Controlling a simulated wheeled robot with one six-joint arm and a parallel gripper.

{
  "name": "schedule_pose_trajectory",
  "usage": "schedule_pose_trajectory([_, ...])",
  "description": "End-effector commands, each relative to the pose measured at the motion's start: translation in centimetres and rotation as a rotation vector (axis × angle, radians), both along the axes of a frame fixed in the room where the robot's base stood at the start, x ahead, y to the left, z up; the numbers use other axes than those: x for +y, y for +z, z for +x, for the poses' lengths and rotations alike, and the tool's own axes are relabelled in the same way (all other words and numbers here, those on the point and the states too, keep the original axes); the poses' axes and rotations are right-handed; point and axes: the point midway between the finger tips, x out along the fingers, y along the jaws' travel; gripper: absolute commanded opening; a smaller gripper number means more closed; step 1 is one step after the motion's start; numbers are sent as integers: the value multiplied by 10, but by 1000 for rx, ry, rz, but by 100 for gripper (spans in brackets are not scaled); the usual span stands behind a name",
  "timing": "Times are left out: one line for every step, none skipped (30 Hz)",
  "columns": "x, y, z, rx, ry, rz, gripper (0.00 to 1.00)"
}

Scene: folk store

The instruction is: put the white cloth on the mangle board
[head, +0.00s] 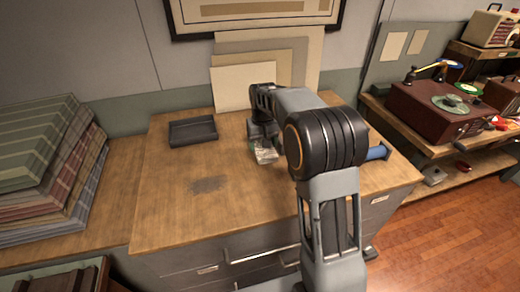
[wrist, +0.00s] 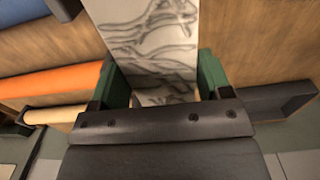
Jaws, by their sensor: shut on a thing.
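My gripper (head: 262,143) is over the middle back of the wooden table. In the wrist view its two green fingers (wrist: 160,80) stand on either side of a flat white thing with grey streaks, the white cloth (wrist: 155,38), and are shut on it. The cloth also shows in the head view (head: 266,155) as a small pale patch below the gripper, partly hidden by my arm. I cannot tell whether it touches the table. I cannot make out a mangle board for sure in either view.
A dark shallow tray (head: 193,131) lies left of my gripper on the table (head: 165,215). A dull grey patch (head: 208,184) marks the tabletop. A blue roll (head: 378,152) lies at the right, with an orange roll (wrist: 50,82) near it. Folded fabrics (head: 45,160) are stacked at left.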

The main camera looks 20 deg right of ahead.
Motion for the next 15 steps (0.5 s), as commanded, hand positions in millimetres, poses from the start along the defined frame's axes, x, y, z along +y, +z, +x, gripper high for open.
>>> schedule_pose_trajectory([0,-10,7,7,0,0,44])
schedule_pose_trajectory([0,-16,11,6,0,0,44])
schedule_pose_trajectory([0,-22,16,6,0,0,44])
schedule_pose_trajectory([0,-26,19,5,0,0,44])
schedule_pose_trajectory([0,-29,23,4,0,0,44])
schedule_pose_trajectory([0,-34,26,4,-1,0,44])
schedule_pose_trajectory([0,-37,28,3,-1,0,44])
schedule_pose_trajectory([-1,-39,31,3,-1,0,44])
schedule_pose_trajectory([-1,-42,33,4,-1,0,44])
schedule_pose_trajectory([-1,-43,34,3,-1,0,44])
schedule_pose_trajectory([-1,-44,35,2,-1,0,44])
schedule_pose_trajectory([-1,-46,36,1,-1,0,44])
schedule_pose_trajectory([-1,-47,37,1,-1,0,44])
schedule_pose_trajectory([-1,-47,37,1,-1,0,44])
schedule_pose_trajectory([-1,-48,38,1,-1,0,44])
